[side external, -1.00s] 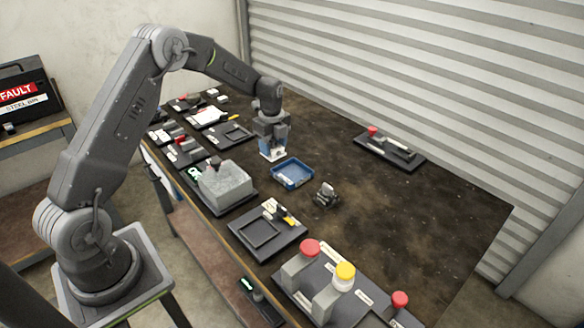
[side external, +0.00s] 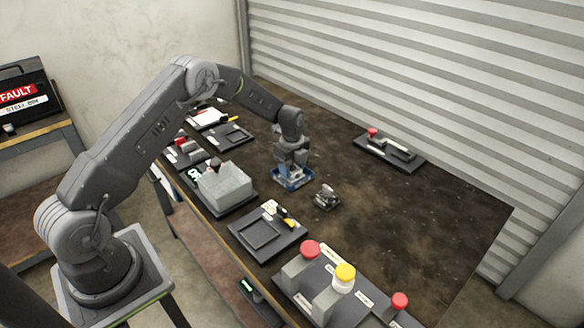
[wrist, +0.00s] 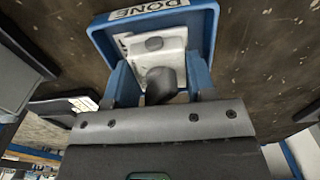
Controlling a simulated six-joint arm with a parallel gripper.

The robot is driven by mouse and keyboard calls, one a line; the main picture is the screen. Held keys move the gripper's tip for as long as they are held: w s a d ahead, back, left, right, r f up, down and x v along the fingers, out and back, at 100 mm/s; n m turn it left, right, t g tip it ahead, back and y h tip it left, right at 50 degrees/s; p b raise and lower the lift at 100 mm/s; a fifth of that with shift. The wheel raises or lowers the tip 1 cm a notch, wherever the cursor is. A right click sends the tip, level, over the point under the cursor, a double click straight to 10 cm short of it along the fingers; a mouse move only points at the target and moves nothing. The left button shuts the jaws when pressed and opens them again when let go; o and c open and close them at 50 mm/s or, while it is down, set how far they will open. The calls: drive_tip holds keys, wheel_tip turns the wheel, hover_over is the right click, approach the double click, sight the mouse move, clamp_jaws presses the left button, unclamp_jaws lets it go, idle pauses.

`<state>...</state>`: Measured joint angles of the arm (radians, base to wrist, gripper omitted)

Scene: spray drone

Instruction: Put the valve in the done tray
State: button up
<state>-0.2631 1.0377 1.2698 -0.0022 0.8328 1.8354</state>
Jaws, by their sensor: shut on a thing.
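The done tray (side external: 291,189) is a small blue tray on the table. In the wrist view its blue rim (wrist: 209,22) and a "DONE" label (wrist: 150,7) show. My gripper (side external: 291,172) is down at the tray; its blue fingers (wrist: 162,82) are shut on the valve (wrist: 160,82), seen as a dark rounded part between them. A pale plate-like piece (wrist: 150,42) shows just beyond, over the tray floor; I cannot tell whether it belongs to the valve. The fingers hide whether the valve touches the tray floor.
A small grey metal part (side external: 326,196) sits just right of the tray. A grey block (side external: 226,187) on a dark base stands to the left. A dark fixture (side external: 266,232) and a red-and-yellow button panel (side external: 325,285) lie nearer. The table to the right is mostly clear.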

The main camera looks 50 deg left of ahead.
drive_tip(key=shift+f, duration=0.1)
drive_tip(key=o, duration=0.8)
wheel_tip(320, 180, up, 12)
drive_tip(key=shift+r, duration=0.15)
drive_tip(key=s+d+r+n+t, duration=0.1)
drive_tip(key=s+d+r+n, duration=0.4)
drive_tip(key=r, duration=0.4)
drive_tip(key=s+d+r+n+t, duration=0.2)
drive_tip(key=s+d+r+n, duration=0.15)
drive_tip(key=s+r, duration=0.45)
drive_tip(key=s+d+n+t, duration=0.1)
drive_tip(key=s+d+n, duration=0.1)
drive_tip(key=s, duration=0.5)
drive_tip(key=s+d+n, duration=0.2)
drive_tip(key=s+n, duration=0.2)
drive_tip(key=s, duration=0.2)
drive_tip(key=s+d+r+n+t, duration=0.1)
drive_tip(key=s+d+n, duration=0.1)
drive_tip(key=s, duration=0.5)
drive_tip(key=shift+s+n+t, duration=0.3)
drive_tip(key=shift+s+n, duration=0.05)
drive_tip(key=shift+n, duration=0.4)
